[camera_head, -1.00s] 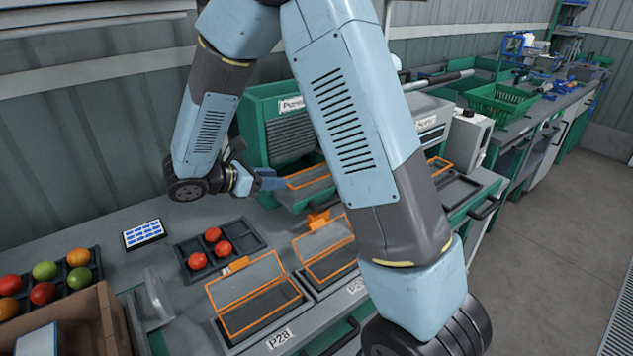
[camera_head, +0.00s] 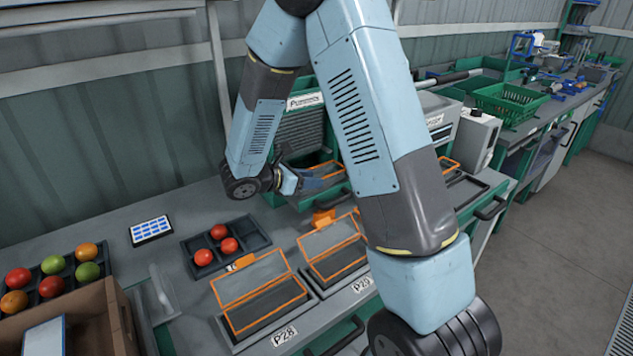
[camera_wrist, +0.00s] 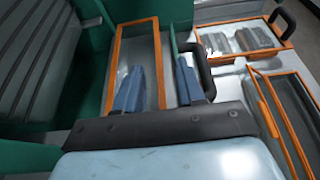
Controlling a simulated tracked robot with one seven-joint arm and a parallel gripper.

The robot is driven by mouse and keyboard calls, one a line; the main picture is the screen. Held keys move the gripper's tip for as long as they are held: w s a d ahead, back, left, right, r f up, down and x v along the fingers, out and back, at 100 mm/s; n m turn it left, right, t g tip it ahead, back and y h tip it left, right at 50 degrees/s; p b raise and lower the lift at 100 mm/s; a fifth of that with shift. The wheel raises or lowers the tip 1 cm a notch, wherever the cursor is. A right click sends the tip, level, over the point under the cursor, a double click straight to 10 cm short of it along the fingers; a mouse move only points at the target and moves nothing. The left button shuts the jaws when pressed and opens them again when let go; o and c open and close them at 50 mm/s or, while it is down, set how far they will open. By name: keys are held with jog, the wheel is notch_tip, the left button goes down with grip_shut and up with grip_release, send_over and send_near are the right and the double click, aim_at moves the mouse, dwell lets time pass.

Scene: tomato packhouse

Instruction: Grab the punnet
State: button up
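A clear punnet with an orange rim (camera_wrist: 118,45) lies in the green tray at the foot of the punnet dispenser; it also shows in the head view (camera_head: 331,166), partly hidden by my arm. My gripper (camera_wrist: 160,66) is open, its two blue fingers apart. In the wrist view the left finger appears over the punnet's inside and the right finger beyond its right rim. The rim between them is not gripped. I cannot tell how deep the fingers reach. In the head view my gripper (camera_head: 318,184) is at the dispenser tray.
The green dispenser (camera_head: 300,130) rises behind the tray. Open orange-rimmed punnets stand at P28 (camera_head: 250,282) and P29 (camera_head: 332,247). A dark tray (camera_head: 255,232) holds red tomatoes. A green wall and dark handle (camera_wrist: 204,75) stand close to the right finger.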

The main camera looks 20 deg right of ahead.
jog(key=shift+x, duration=1.65)
jog(key=shift+c, duration=0.5)
grip_shut()
